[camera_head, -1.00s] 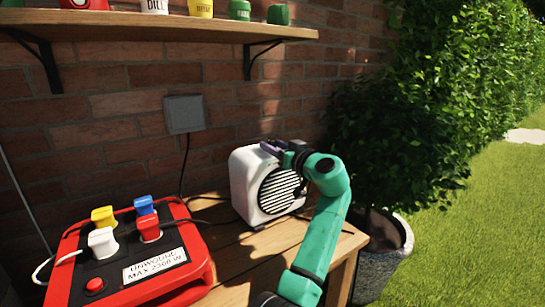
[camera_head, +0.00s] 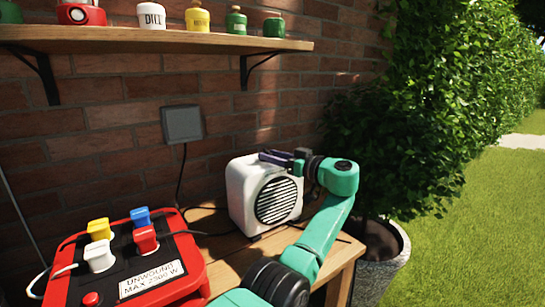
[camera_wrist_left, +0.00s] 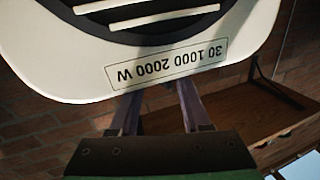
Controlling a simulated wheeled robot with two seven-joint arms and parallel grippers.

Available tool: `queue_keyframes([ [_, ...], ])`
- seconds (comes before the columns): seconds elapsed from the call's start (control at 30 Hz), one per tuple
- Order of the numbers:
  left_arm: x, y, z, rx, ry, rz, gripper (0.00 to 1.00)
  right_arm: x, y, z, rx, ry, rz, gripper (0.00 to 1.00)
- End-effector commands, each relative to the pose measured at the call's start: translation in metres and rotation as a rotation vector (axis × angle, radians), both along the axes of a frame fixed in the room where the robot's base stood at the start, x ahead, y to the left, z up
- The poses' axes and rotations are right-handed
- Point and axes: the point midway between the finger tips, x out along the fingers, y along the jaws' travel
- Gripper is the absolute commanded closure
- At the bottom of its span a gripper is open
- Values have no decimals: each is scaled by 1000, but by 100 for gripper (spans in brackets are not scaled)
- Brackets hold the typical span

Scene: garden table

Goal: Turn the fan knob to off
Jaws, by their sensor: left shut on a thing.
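The white fan (camera_head: 240,187) stands on the wooden table with its round dark grille facing out. In the left wrist view the fan (camera_wrist_left: 85,83) is upside down, with a label (camera_wrist_left: 168,64) reading "30 1000 2000 W". My left gripper (camera_head: 270,157) is at the top of the fan. Its two fingers (camera_wrist_left: 155,105) reach past the fan's label edge, a small gap apart. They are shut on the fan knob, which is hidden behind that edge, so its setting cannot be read. My right gripper is not in view.
A red power reel (camera_head: 190,262) with several coloured plugs sits at left on the table (camera_head: 225,262). A shelf (camera_head: 160,42) with jars hangs above, and a grey wall box (camera_head: 183,124) is behind. A potted bush (camera_head: 385,285) stands at right.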

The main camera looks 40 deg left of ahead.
Motion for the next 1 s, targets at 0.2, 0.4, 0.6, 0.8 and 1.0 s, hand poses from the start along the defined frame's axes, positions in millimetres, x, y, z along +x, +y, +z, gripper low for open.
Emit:
queue_keyframes([
  [0.2, 0, 0, -1, -2, 2, -1, 23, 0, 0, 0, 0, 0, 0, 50],
  [0.4, 0, 0, -1, -2, 1, -1, 23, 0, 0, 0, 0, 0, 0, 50],
  [0.6, 0, -18, -1, 0, 1, -4, 23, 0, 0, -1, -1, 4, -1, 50],
  [0.8, -1, -75, -1, -2, 2, -5, 23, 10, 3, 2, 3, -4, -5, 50],
  [1.0, -3, -127, -1, -2, 3, -4, 23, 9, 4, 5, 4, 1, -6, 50],
])
